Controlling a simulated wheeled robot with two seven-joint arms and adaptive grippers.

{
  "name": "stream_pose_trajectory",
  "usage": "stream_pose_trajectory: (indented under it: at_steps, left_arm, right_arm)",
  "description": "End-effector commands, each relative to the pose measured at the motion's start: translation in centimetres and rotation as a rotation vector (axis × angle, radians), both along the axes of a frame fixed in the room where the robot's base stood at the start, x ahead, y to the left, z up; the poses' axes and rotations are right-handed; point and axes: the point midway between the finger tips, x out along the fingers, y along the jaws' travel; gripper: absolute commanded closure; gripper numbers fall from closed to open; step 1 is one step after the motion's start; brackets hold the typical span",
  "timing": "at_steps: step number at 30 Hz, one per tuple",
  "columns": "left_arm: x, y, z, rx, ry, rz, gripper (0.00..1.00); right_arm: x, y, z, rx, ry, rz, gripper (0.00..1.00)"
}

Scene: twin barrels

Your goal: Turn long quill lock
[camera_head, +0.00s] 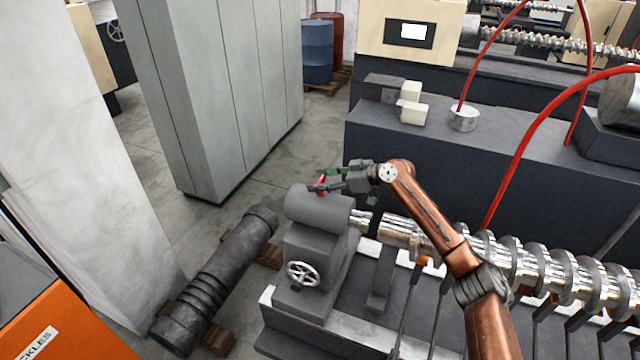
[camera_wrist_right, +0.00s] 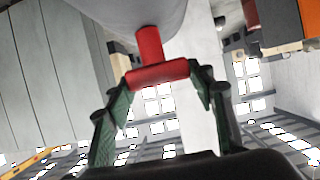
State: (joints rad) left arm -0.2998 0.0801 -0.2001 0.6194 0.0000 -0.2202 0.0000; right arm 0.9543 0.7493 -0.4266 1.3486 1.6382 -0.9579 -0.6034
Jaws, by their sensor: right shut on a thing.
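The quill lock is a red T-shaped handle (camera_wrist_right: 157,74) on the grey, rounded quill housing (camera_wrist_right: 110,18) in the right wrist view. In the head view only a little of the red handle (camera_head: 321,184) shows at the top of the tailstock (camera_head: 316,212), beside my fingers. My right gripper (camera_head: 325,186) reaches over the tailstock from the right. In the right wrist view its green fingers (camera_wrist_right: 160,82) are shut on the crossbar of the handle, one at each end. My left gripper is not in view.
A spoked handwheel (camera_head: 303,273) is on the tailstock's front. A shiny screw shaft (camera_head: 540,270) runs to the right under my right arm. A dark ribbed cylinder (camera_head: 215,285) lies on wooden blocks at the left. A grey cabinet (camera_head: 215,90) stands behind. Red hoses (camera_head: 515,160) arch at the right.

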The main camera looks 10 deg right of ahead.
Motion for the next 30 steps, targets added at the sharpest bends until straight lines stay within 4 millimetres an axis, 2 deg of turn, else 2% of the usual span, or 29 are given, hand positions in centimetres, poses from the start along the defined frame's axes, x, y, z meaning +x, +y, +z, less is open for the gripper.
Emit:
stream_pose_trajectory:
  at_steps: [8, 9, 17, 26, 30]
  left_arm:
    - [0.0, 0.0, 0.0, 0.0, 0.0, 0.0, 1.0]
    - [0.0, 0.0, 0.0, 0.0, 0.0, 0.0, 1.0]
    - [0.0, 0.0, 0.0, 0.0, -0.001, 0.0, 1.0]
    - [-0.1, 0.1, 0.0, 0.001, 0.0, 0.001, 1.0]
    - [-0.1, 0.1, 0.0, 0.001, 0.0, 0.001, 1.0]
  right_arm:
    - [0.0, 0.0, -0.2, -0.003, 0.003, 0.001, 0.75]
    - [0.0, 0.0, -0.2, -0.003, 0.003, 0.001, 0.5]
    - [0.0, 0.0, -0.1, -0.002, 0.002, 0.001, 0.32]
    - [-0.1, -0.1, 0.0, -0.001, 0.001, 0.001, 0.32]
    - [-0.7, -1.1, 0.4, 0.0, 0.001, 0.0, 0.32]
